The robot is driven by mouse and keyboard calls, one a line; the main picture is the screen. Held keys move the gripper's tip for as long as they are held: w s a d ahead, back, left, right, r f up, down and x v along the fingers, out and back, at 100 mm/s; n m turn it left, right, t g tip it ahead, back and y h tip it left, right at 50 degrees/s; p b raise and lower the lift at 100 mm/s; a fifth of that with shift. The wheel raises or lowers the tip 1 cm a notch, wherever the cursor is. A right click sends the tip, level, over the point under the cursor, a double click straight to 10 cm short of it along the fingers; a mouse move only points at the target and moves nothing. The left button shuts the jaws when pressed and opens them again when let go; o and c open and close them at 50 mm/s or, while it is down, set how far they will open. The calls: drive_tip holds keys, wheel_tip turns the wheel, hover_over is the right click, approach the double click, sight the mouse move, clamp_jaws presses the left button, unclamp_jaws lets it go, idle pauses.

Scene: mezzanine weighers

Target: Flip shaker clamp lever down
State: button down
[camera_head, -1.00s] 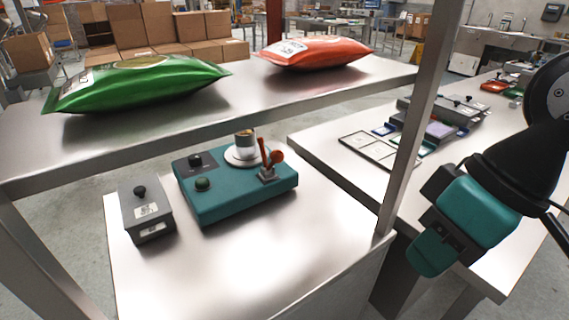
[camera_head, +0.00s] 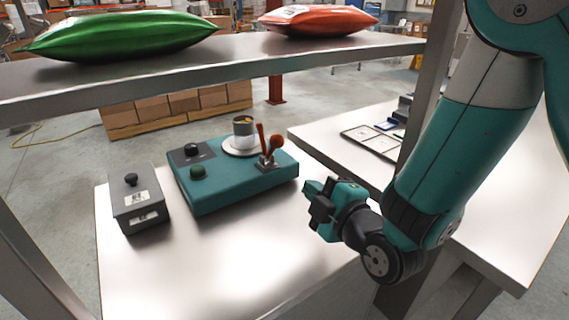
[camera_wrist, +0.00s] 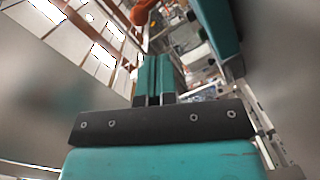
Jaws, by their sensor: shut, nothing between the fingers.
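The red clamp lever (camera_head: 262,136) stands upright on a small bracket at the shaker's right corner, beside a red ball-ended piece (camera_head: 273,142). My gripper (camera_head: 308,188) is right of the shaker, a short gap from its right side, and points left toward it. Its teal fingers also show in the wrist view (camera_wrist: 153,78), closed together and empty. The wrist view shows no clear part of the shaker.
A grey box (camera_head: 138,200) with a black knob stands left of the shaker. A steel shelf (camera_head: 330,50) runs above and behind, bearing green (camera_head: 120,34) and red (camera_head: 318,19) bags. A post (camera_head: 440,55) stands near my arm. The front table surface is clear.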

sight(280, 146)
drive_tip(key=shift+s+d+f+n+t+y+b, duration=0.15)
drive_tip(key=shift+s+f+n+t, duration=0.15)
drive_tip(key=shift+n+t, duration=0.35)
drive_tip(key=shift+s+d+f+n+t+y+b, duration=0.1)
drive_tip(key=shift+s+f+n+t+y+b, duration=0.1)
drive_tip(key=shift+f+n+t, duration=0.3)
drive_tip(key=shift+s+d+f+n+t+y+b, duration=0.15)
drive_tip(key=shift+s+n+t, duration=0.1)
drive_tip(key=shift+n+t, duration=0.45)
drive_tip(key=shift+w, duration=0.1)
drive_tip(key=p+x, duration=0.4)
drive_tip(key=x, duration=0.8)
drive_tip(key=shift+w+a+r+p, duration=0.15)
drive_tip(key=shift+w+a+p, duration=0.05)
drive_tip(key=shift+w+p, duration=0.1)
drive_tip(key=shift+w+a, duration=0.25)
drive_tip(key=shift+w, duration=0.25)
drive_tip(key=shift+r+p, duration=0.1)
drive_tip(key=shift+p, duration=0.2)
